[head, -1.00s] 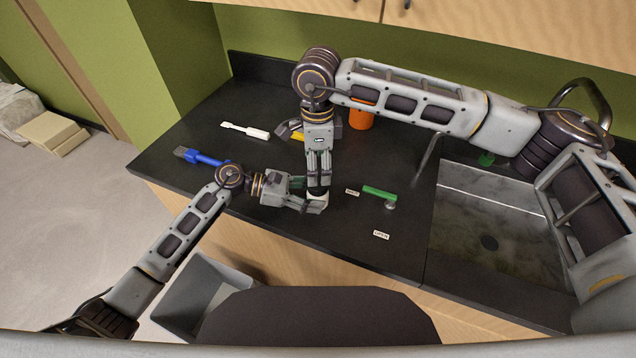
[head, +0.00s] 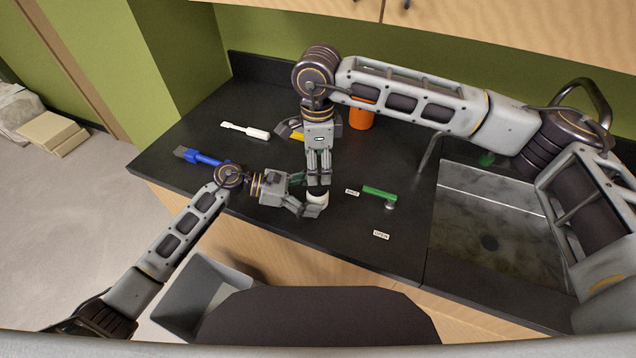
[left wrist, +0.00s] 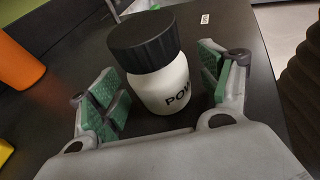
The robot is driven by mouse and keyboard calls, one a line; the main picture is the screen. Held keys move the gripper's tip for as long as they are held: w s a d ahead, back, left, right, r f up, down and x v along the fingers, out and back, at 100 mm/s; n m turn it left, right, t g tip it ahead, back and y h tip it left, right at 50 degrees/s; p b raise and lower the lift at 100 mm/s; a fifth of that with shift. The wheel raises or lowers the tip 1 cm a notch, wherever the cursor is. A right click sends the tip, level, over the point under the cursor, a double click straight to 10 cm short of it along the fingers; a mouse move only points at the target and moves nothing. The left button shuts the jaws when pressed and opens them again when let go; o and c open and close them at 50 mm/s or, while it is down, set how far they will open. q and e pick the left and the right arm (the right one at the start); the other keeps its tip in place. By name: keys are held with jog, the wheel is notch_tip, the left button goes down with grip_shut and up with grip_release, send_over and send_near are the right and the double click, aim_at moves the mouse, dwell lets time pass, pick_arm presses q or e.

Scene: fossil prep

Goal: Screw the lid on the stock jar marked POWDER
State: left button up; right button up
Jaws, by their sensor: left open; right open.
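The white jar (head: 316,198) stands upright on the dark counter; in the left wrist view its front (left wrist: 163,92) reads "POW", the rest turned out of sight. A black ribbed lid (left wrist: 144,40) sits on the jar's mouth; I cannot tell how tightly it is screwed. My left gripper (head: 312,203) is open, with its green-padded fingers (left wrist: 162,90) on either side of the jar and gaps visible. My right gripper (head: 319,183) points straight down, open, just above the lid. In the head view its fingertips partly hide the lid.
Two small label cards (head: 352,191) (head: 381,235) and a green-handled tool (head: 379,193) lie right of the jar. A blue brush (head: 200,156), a white-handled tool (head: 245,130) and an orange container (head: 361,118) are farther back. The sink (head: 490,215) is at right.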

pick_arm(q)
jog(key=shift+v, duration=5.9)
